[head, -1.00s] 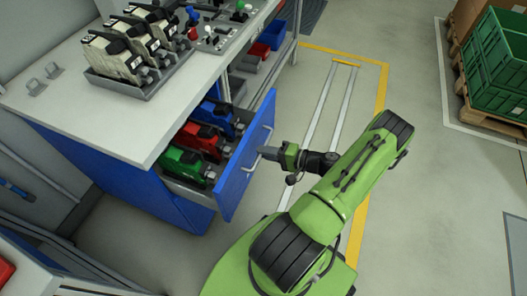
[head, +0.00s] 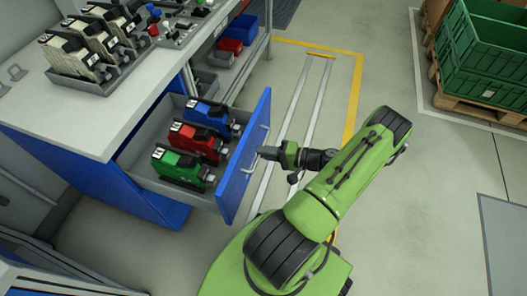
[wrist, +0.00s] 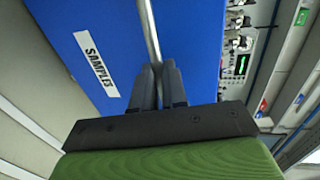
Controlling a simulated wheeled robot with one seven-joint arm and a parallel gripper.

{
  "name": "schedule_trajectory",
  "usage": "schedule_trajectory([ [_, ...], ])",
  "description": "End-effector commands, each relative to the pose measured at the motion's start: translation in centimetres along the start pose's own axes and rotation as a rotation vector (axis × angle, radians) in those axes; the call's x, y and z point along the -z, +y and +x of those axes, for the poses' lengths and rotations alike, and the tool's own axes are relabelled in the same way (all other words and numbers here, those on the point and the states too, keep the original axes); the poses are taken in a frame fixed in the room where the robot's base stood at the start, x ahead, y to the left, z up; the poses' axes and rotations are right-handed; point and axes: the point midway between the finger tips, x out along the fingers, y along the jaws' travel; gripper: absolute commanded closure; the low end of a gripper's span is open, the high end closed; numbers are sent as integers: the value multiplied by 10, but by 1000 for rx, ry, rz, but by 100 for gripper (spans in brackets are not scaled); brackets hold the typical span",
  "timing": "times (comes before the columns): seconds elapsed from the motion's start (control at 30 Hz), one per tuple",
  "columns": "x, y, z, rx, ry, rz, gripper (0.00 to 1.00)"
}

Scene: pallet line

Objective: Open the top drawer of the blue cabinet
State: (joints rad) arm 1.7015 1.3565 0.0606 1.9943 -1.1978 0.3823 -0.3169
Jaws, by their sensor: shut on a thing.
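The blue cabinet (head: 95,178) stands at the left under a light worktop. Its top drawer (head: 245,160) is pulled well out, with a blue front and grey inside. A blue, a red and a green device (head: 180,166) stand in a row in it. The drawer's metal bar handle (head: 257,150) is on the front; it also shows in the wrist view (wrist: 151,35) beside a "SAMPLES" label (wrist: 98,65). My gripper (head: 266,153) is shut on the handle, its two dark fingers on either side of the bar in the wrist view (wrist: 160,82).
A tray (head: 100,75) of several pale devices stands on the worktop (head: 45,120). Shelves with a red bin (head: 230,46) and a blue bin (head: 243,26) are behind. Green crates (head: 485,60) on a pallet are at the far right. The floor (head: 440,150) right of my arm is clear.

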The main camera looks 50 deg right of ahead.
Motion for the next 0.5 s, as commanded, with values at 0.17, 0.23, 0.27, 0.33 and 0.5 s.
schedule_trajectory([
  [0.17, 0, 1, -1, -3, 0, 0, 100],
  [0.23, 0, 1, -1, -3, 0, 0, 100],
  [0.27, 0, 1, -1, -3, 0, 0, 100],
  [0.33, 0, 1, -1, -3, 0, 0, 100],
  [0.5, 0, 1, -1, -2, 1, 0, 77],
])
